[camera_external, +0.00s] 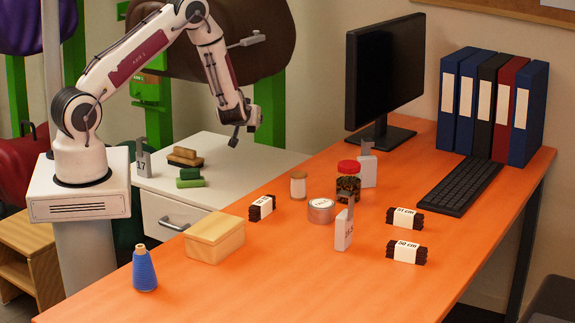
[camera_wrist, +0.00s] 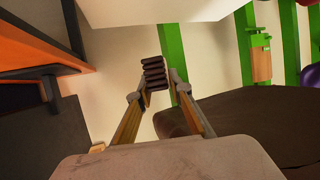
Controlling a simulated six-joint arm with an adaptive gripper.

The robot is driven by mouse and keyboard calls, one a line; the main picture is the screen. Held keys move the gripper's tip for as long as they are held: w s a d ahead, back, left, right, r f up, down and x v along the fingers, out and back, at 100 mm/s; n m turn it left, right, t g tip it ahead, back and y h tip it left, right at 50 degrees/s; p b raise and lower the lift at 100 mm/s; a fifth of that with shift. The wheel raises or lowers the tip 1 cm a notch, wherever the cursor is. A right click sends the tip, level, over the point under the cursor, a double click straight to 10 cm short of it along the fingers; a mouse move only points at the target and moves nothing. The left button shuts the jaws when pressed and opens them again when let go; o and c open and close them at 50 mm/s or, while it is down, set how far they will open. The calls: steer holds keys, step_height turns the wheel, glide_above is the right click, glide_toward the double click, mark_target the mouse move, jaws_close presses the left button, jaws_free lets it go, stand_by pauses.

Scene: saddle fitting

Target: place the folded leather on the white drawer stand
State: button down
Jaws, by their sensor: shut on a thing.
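My gripper (camera_wrist: 157,88) is shut on a dark ribbed bundle, the folded leather (camera_wrist: 154,72), held between its fingertips in the wrist view. In the external view my gripper (camera_external: 236,136) hangs in the air above the back of the white drawer stand (camera_external: 240,166); the leather in it is hard to make out there. The stand's top carries a grey tag holder marked 17 (camera_external: 143,160), brown rolls (camera_external: 185,157) and green rolls (camera_external: 190,179). Its right part is bare. Other dark folded leathers with white bands lie on the orange table: one left (camera_external: 262,207), two right (camera_external: 405,218) (camera_external: 406,252).
The orange table (camera_external: 330,290) adjoins the stand. A brown saddle (camera_external: 250,35) hangs behind my arm.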

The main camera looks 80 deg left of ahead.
step_height(320, 180, down, 12)
steer(key=shift+r, duration=0.25)
steer(key=shift+f, duration=0.1)
stand_by(0.5)
steer(key=shift+f, duration=2.75)
steer(key=shift+f, duration=0.1)
steer(key=shift+f, duration=2)
steer(key=shift+f, duration=0.15)
steer(key=c, duration=1.8)
jaws_free()
steer(key=shift+c, duration=0.2)
